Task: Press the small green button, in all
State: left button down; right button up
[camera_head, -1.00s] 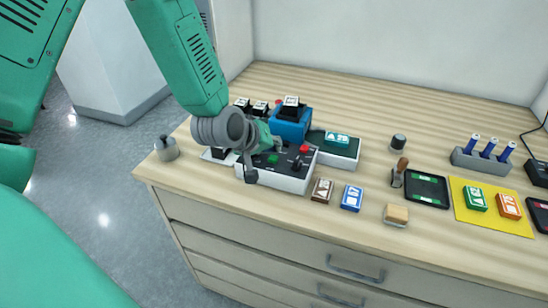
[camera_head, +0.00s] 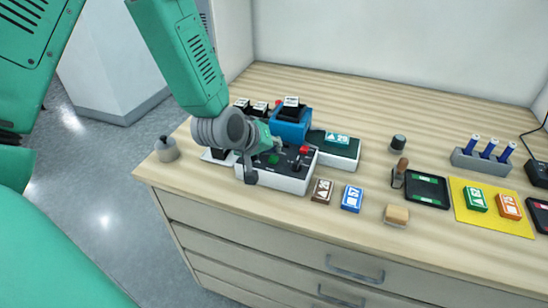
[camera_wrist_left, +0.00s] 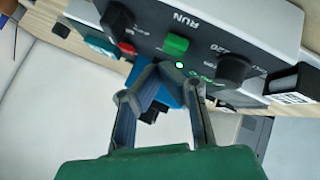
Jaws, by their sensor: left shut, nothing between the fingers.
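The small green button (camera_head: 272,158) is on the sloped front of a white and black control box (camera_head: 288,185), below the RUN label in the left wrist view. There the button (camera_wrist_left: 177,45) stands out, with a small lit green lamp beside it. My left gripper (camera_head: 279,146) reaches over the box in the head view. In the left wrist view its fingertips (camera_wrist_left: 166,70) are together, empty and close to the button and lamp. I cannot tell whether they touch the panel. My right gripper is not in view.
A blue machine (camera_head: 290,130) and a dark-topped box (camera_head: 336,150) stand behind. Small blocks lie along the bench front. The bench's back middle is clear.

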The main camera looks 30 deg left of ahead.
pick_arm(q)
jog(key=shift+f, duration=0.3)
